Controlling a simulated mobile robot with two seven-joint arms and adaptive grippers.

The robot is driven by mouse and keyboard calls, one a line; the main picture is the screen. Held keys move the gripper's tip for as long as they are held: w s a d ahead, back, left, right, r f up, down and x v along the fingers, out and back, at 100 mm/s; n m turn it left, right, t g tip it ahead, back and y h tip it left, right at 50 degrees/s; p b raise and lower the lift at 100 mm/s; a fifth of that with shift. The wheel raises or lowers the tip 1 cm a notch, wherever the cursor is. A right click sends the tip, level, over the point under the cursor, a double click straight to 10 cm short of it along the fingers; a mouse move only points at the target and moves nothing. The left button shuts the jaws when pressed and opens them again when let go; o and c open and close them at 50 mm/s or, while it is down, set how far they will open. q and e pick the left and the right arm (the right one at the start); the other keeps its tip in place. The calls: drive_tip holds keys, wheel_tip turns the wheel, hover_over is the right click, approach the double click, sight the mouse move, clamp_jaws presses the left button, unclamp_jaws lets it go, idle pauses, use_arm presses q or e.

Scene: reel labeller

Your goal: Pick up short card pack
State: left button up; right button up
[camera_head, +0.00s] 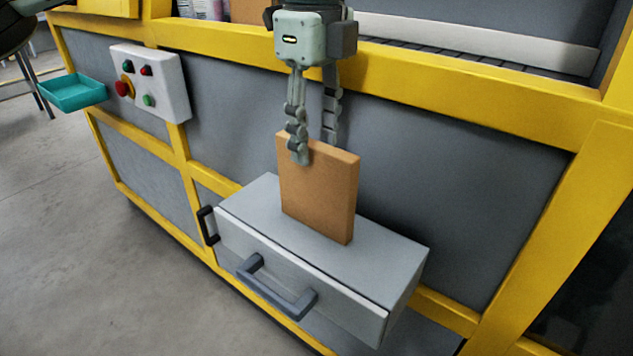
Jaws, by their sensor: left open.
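A brown, flat, box-like card pack (318,195) stands upright on top of a grey drawer unit (385,252). My left gripper (314,150) comes down over it from above, fingers pointing down. One finger is in front of the pack's near face by its upper edge. The other finger goes behind the top edge, its tip hidden by the pack. The gripper is open, with the pack's top between its fingers. Whether either finger touches the pack I cannot tell. My right gripper does not show.
The drawer unit has a dark handle (275,290) at its front and juts from a machine with a yellow frame (440,85) and grey panels. A button box (150,83) and a teal tray (73,92) are at the left. Open floor (60,230) lies at the left.

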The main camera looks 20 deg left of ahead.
sight(315, 173)
use_arm(q)
wheel_tip(315, 173, down, 6)
drive_tip(key=shift+f, duration=0.1)
drive_tip(key=shift+c, duration=0.6)
clamp_jaws()
